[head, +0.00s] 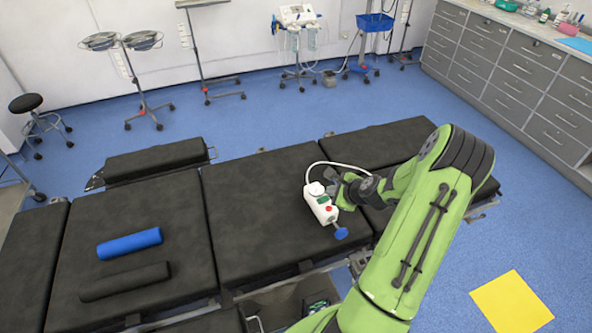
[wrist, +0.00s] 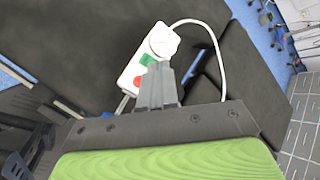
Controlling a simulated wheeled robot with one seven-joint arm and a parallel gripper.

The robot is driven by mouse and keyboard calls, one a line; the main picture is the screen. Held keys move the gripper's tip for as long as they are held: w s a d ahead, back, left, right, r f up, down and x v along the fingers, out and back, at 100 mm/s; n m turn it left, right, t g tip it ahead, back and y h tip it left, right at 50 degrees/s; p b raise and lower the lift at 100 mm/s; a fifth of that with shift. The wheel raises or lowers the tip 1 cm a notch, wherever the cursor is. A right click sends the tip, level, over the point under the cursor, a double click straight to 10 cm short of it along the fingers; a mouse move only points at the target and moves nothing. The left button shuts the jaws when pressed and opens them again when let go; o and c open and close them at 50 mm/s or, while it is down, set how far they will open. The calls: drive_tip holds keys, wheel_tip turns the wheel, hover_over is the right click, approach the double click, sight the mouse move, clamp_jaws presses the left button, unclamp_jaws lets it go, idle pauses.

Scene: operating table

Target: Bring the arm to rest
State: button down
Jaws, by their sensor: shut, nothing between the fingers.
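My green arm reaches over the black operating table (head: 265,205) from the lower right in the head view. My gripper (head: 336,186) is close beside a white hand-held device with a cable (head: 320,203). In the wrist view my gripper's grey fingers (wrist: 158,72) are together with nothing between them. They overlap the lower part of the white device (wrist: 145,58), which shows a green patch and a red button. In the head view a blue knob sits at its lower end. I cannot tell whether fingers and device touch.
A blue roll (head: 129,243) and a black roll (head: 125,281) lie on the table's left part. A yellow square (head: 511,301) is on the floor at the right. Grey drawer cabinets (head: 510,75) line the right wall. Stands and a stool (head: 35,112) are at the back.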

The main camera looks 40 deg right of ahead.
drive_tip(key=a+r+n+g, duration=0.3)
drive_tip(key=a+r+n, duration=1.2)
drive_tip(key=a, duration=0.3)
drive_tip(key=s+a+r+n, duration=0.5)
drive_tip(key=s+a+n, duration=0.1)
drive_tip(key=s, duration=0.3)
drive_tip(key=s+a+r+n+y, duration=0.1)
drive_tip(key=s+a+r+n, duration=0.4)
drive_tip(key=s+a+n, duration=0.2)
drive_tip(key=shift+s+g, duration=0.3)
drive_tip(key=shift+s, duration=0.9)
drive_tip(key=shift+a, duration=0.15)
drive_tip(key=shift+r, duration=0.1)
